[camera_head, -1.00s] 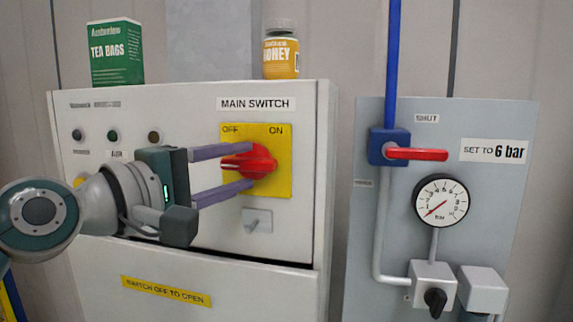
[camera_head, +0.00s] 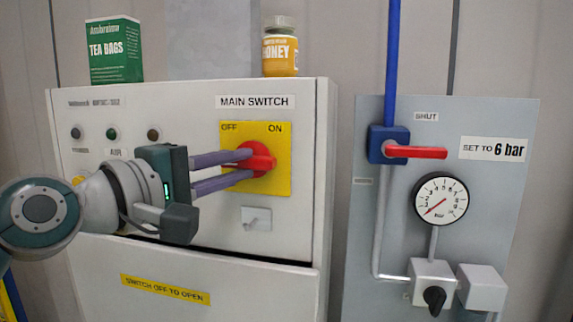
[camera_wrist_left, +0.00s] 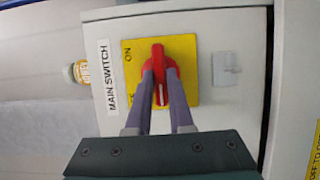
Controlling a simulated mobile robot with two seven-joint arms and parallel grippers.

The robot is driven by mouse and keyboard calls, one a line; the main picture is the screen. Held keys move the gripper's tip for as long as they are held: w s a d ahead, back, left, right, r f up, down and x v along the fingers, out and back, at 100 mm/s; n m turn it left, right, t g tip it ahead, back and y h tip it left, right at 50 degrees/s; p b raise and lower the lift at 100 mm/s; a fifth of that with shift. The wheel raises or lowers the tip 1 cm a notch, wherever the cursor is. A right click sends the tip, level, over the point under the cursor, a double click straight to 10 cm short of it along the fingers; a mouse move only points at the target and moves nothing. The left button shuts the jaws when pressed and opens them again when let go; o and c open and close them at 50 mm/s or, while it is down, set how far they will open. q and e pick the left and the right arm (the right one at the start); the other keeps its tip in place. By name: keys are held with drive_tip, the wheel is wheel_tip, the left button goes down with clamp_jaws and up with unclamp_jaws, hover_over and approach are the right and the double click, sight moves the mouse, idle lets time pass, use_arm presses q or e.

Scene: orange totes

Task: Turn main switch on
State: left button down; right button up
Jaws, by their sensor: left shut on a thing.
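The main switch is a red rotary knob (camera_head: 262,159) on a yellow plate (camera_head: 283,183) marked OFF at left and ON at right, below a MAIN SWITCH label. The knob's handle points left, toward the OFF side. My left gripper (camera_head: 245,165) comes in from the left with its two purple fingers closed on the knob's handle, one above and one below. In the left wrist view the red knob (camera_wrist_left: 159,62) sits between the fingers, which hide part of the plate and the OFF mark. My right gripper is in neither view.
The switch is on a white cabinet (camera_head: 240,287) with a hasp (camera_head: 256,218) below the plate. A green tea box (camera_head: 115,52) and a honey jar (camera_head: 280,48) stand on top. At right, a grey panel carries a red valve handle (camera_head: 415,152) and a gauge (camera_head: 440,199).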

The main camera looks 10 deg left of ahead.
use_arm(q)
drive_tip(key=shift+d+r+m+g+y+p, duration=0.15)
drive_tip(key=shift+m+g+y+p, duration=0.3)
drive_tip(key=shift+m+y+p, duration=1.4)
drive_tip(key=shift+d+r+m+g+y+p, duration=0.2)
drive_tip(key=shift+m+g+y+p, duration=0.3)
drive_tip(key=shift+m+p, duration=2.75)
drive_tip(key=shift+d+r+m+g+y+p, duration=0.15)
drive_tip(key=shift+m+g+y+p, duration=0.3)
drive_tip(key=shift+m+y+p, duration=2)
drive_tip(key=n+h+p, duration=0.1)
drive_tip(key=h+p, duration=0.1)
drive_tip(key=shift+h, duration=0.3)
drive_tip(key=c, duration=0.8)
unclamp_jaws()
